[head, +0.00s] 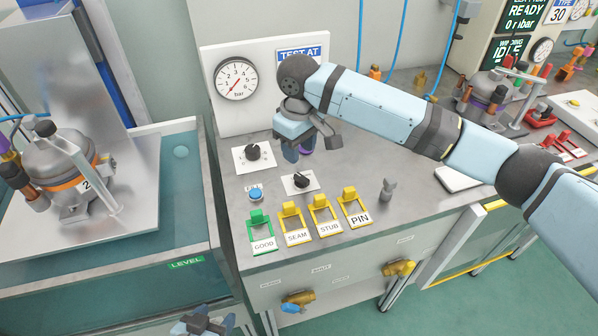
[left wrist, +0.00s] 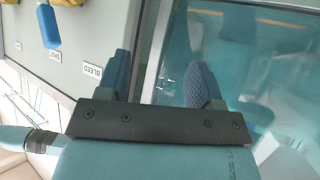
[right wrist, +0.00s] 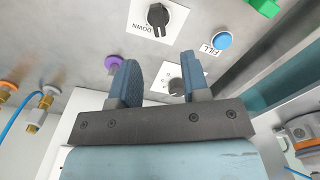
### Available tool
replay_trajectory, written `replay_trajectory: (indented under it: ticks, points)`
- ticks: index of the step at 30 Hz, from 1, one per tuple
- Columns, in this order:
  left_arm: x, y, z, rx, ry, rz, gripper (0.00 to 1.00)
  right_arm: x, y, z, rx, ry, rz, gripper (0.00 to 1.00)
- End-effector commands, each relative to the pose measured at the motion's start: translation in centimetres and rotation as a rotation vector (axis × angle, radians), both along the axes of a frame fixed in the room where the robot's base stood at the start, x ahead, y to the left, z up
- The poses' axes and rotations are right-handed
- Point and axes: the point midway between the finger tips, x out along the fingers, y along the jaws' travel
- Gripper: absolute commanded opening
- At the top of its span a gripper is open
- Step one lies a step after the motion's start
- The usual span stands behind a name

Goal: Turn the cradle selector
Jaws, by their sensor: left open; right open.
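Two black knobs on square white plates are on the grey bench top. The front one (head: 301,181) has a plate reading DOWN in the right wrist view (right wrist: 158,15), which suggests the cradle selector. The back-left knob (head: 253,152) has a plate with marks around it. My right gripper (head: 306,146) is open and empty above the bench, behind the front knob. In the right wrist view the back-left knob (right wrist: 177,87) shows between its fingers, partly covered by one. My left gripper (head: 205,324) is open and empty, low in front of the bench and tank.
A blue FILL button (head: 256,195) is left of the front knob. Yellow holders (head: 322,213) and a green GOOD holder (head: 262,232) line the front edge. A pressure gauge (head: 236,79) stands behind. A water tank (head: 185,215) is left. Valves (head: 297,302) are on the front panel.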

Motion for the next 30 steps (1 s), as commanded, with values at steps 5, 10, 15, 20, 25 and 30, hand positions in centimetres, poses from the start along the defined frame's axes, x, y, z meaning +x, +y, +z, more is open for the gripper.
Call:
replay_trajectory:
  ticks: [5,10,15,20,25,30]
  points:
    - [0.5,0.1,0.0,0.004,-0.016,-0.003,0.6,0.0,0.0,-4.0,-0.001,0.001,-0.002,0.43]
    - [0.7,0.0,0.4,0.004,-0.026,-0.004,0.6,0.0,0.0,-6.6,-0.001,0.001,-0.001,0.43]
    - [0.7,0.0,0.5,0.003,-0.03,-0.004,0.6,0.0,0.0,-7.9,0.0,0.0,0.0,0.43]
    - [0.7,-0.1,0.4,0.001,-0.029,-0.003,0.6,0.0,0.0,-8.1,0.001,-0.001,0.0,0.43]
    - [0.7,-0.1,0.3,0.001,-0.025,-0.002,0.6,0.0,0.0,-8.1,0.001,-0.001,0.0,0.4]
    - [0.7,-0.2,0.2,0.0,-0.024,-0.002,0.6,0.0,0.0,-8.1,0.001,-0.001,0.0,0.01]
